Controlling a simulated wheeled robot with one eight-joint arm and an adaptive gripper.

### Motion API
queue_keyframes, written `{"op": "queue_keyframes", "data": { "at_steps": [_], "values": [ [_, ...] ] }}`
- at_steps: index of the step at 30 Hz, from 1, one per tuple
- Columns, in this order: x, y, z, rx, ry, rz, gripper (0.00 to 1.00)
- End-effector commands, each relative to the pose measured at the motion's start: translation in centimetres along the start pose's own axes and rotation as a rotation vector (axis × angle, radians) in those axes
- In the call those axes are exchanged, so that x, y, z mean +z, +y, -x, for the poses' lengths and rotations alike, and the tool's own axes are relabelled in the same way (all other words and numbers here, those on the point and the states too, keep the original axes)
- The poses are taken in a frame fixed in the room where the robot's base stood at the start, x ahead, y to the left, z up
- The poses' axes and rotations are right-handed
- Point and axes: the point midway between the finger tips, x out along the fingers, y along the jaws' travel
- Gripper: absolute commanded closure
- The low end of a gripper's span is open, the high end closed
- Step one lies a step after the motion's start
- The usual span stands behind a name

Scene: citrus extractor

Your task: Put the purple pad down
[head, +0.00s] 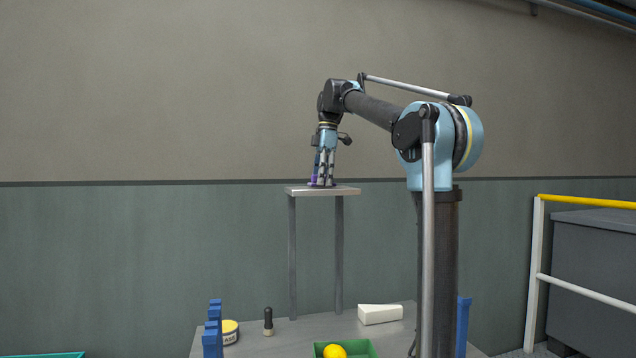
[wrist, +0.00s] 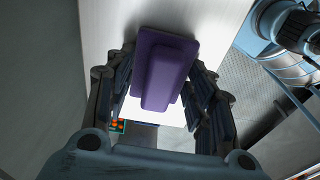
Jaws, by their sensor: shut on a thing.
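The purple pad (head: 314,177) is between the fingers of my gripper (head: 322,183), over the raised light shelf (head: 348,191). In the wrist view the pad (wrist: 165,60) is a purple block with a wider base and a narrower raised ridge. My fingers close on it from the left and right. The pale shelf top (wrist: 100,30) lies under and around it, with a soft shadow beside the pad. My gripper points straight down with its fingertips close to the shelf top. I cannot tell whether the pad's underside touches the shelf.
The shelf stands on two grey posts above a grey table (head: 290,338).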

Motion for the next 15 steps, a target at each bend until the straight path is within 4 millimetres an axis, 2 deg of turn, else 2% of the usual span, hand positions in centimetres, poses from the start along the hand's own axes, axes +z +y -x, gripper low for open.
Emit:
{"op": "queue_keyframes", "data": {
  "at_steps": [15],
  "values": [
    [0.07,-0.02,-0.77,-0.001,0.0,0.0,0.81]
  ]
}}
